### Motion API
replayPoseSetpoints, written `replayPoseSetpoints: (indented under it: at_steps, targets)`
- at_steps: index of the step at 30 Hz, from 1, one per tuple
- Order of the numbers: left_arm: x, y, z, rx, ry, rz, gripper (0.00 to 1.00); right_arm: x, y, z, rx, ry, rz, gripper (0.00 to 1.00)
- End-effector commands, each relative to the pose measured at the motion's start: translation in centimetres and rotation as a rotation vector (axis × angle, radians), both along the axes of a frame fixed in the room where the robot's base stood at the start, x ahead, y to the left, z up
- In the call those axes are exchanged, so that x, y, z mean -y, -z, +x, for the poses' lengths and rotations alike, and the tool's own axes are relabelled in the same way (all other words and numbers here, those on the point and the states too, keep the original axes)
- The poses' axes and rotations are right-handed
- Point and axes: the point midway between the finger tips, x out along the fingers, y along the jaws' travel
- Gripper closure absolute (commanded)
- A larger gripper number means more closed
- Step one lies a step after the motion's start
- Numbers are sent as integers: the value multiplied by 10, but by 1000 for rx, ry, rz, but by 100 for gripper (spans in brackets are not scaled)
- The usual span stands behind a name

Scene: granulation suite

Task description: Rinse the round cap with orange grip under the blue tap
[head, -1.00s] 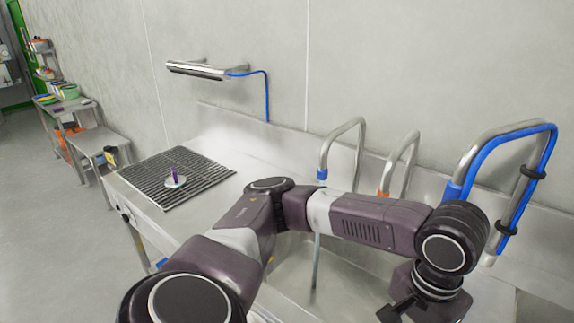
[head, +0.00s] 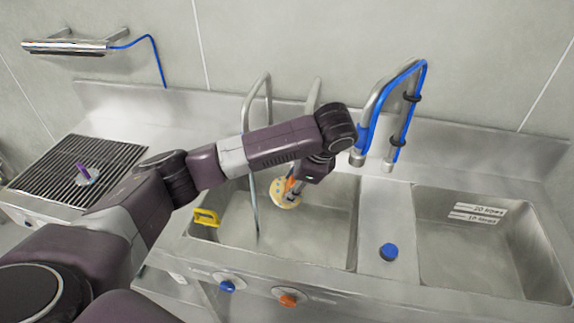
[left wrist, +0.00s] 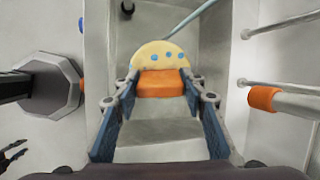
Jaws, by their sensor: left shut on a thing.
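The round cap (head: 285,193) is pale yellow with blue spots and an orange grip (left wrist: 160,84). My left gripper (head: 293,187) is shut on the orange grip and holds the cap, tilted, over the left sink basin (head: 325,235). The left wrist view shows a finger on each side of the grip. The leftmost tap (head: 256,95) is mostly behind my arm; its blue collar is hidden now. A thin water stream (head: 254,215) falls from it, left of the cap and apart from it in the head view.
The middle tap (head: 313,95) has an orange collar (left wrist: 263,98). A blue-hosed spray tap (head: 384,105) stands right. A yellow-handled item (head: 207,217) sits at the basin's left. Front knobs are blue (head: 227,286) and orange (head: 288,297). A purple-gripped disc (head: 84,174) rests on the rack.

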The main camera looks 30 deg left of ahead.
Motion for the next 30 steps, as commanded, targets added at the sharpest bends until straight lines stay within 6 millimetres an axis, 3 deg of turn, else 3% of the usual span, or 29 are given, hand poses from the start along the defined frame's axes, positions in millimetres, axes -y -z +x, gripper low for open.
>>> replayPoseSetpoints:
  at_steps: [1,7,17,30]
  targets:
    - [-2,-3,0,1,41,8,95,-7,-10,-5,-6,0,8,71]
    - [-12,-5,7,22,144,48,95,-24,-18,-18,-23,-3,27,71]
    - [-26,-4,15,32,172,66,95,-12,-19,-14,-19,-5,13,71]
    - [-63,5,36,31,172,65,95,-8,-19,-11,-15,-1,9,71]
